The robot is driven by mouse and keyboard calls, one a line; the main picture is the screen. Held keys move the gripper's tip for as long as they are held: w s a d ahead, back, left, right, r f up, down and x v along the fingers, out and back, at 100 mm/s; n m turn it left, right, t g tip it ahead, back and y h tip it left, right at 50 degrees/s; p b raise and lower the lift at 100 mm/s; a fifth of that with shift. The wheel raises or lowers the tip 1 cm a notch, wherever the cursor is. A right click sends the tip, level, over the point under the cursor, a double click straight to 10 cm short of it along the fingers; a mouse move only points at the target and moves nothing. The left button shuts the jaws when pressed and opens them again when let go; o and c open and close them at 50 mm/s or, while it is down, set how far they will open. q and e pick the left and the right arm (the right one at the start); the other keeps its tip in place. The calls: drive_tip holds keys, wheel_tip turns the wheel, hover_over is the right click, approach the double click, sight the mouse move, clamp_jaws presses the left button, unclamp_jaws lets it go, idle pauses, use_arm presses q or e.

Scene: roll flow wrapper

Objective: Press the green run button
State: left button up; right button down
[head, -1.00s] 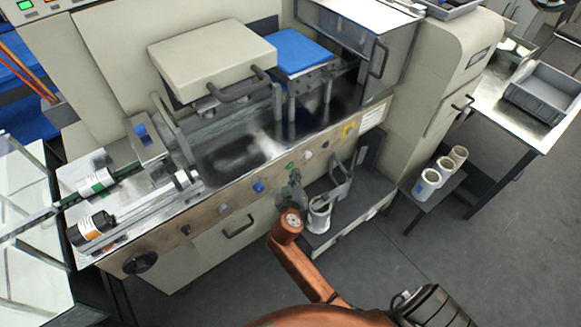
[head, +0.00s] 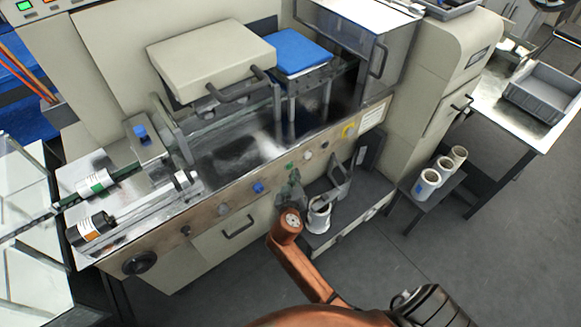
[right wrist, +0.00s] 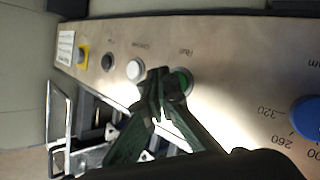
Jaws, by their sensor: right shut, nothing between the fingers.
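The green run button (head: 289,167) is on the metal front panel of the wrapper machine, partly above my right gripper (head: 294,174) in the head view. In the right wrist view the green button (right wrist: 184,80) sits below the label "Run", just right of the fingertips of my right gripper (right wrist: 163,74). The fingers are together and empty. The fingertips overlap the left edge of the button in that view; I cannot tell if they touch it. My left gripper is not in view.
A white button (right wrist: 134,69), a dark button (right wrist: 107,63) and a yellow-backed button (right wrist: 82,56) line the panel. A blue knob (right wrist: 306,115) is on the other side. Metal brackets (right wrist: 75,130) stand below the panel. A white roll (head: 319,215) is on the lower shelf.

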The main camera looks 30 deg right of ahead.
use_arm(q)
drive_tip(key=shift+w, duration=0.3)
use_arm(e)
drive_tip(key=shift+w, duration=0.15)
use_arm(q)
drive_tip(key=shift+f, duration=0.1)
use_arm(e)
drive_tip(key=shift+w, duration=0.3)
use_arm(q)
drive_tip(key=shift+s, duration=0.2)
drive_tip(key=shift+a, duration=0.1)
